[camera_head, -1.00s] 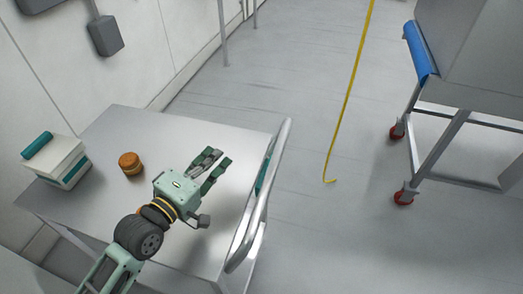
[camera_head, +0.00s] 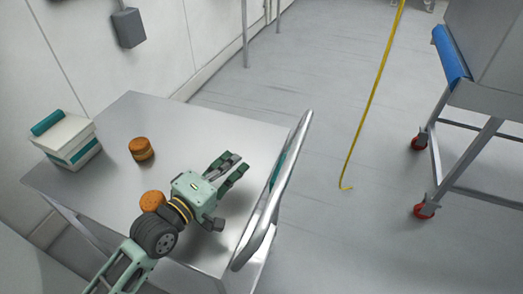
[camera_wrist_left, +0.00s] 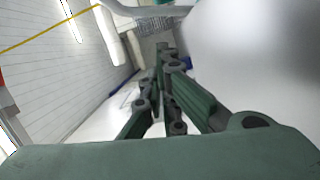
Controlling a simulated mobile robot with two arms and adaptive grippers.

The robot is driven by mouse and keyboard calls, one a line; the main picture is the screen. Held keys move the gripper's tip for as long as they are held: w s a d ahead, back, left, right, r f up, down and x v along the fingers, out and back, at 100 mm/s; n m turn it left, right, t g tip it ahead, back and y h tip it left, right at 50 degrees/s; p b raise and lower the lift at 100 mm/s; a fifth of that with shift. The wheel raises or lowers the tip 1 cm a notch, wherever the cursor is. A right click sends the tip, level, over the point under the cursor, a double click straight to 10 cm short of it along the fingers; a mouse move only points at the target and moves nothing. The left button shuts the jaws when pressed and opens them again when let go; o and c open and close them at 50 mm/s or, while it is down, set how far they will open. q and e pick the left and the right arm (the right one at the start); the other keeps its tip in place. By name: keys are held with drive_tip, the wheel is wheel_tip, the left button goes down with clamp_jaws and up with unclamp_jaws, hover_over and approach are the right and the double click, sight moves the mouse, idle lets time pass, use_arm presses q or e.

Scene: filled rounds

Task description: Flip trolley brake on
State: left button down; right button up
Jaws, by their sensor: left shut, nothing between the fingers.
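The steel trolley (camera_head: 205,122) has a flat top and a rounded tubular handle (camera_head: 290,172) along its right side. A teal strip (camera_head: 277,170) shows just inside the handle; I cannot tell whether it is the brake. No brake is clearly visible. My left gripper (camera_head: 230,164) is over the trolley top, left of the handle, with dark green fingers shut and empty. The same fingers (camera_wrist_left: 165,52) point away in the left wrist view, toward part of the handle (camera_wrist_left: 150,11) at the top. My right gripper is not in view.
Two orange-brown rounds (camera_head: 141,149) are on or above the trolley top, one partly behind my wrist. A white and teal box (camera_head: 68,141) stands at its left. Another wheeled frame (camera_head: 455,160) with red casters stands right. Grey floor (camera_head: 325,90) with a yellow line lies between.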

use_arm(q)
drive_tip(key=x, duration=0.9)
drive_tip(key=shift+w+d+r+p, duration=0.15)
drive_tip(key=shift+w+p, duration=0.05)
drive_tip(key=shift+p, duration=0.2)
drive_tip(key=d, duration=0.2)
drive_tip(key=d+p, duration=0.1)
drive_tip(key=shift+s+f, duration=0.25)
drive_tip(key=shift+f, duration=0.1)
drive_tip(key=shift+s+d, duration=0.2)
drive_tip(key=shift+d, duration=0.25)
drive_tip(key=shift+f, duration=0.15)
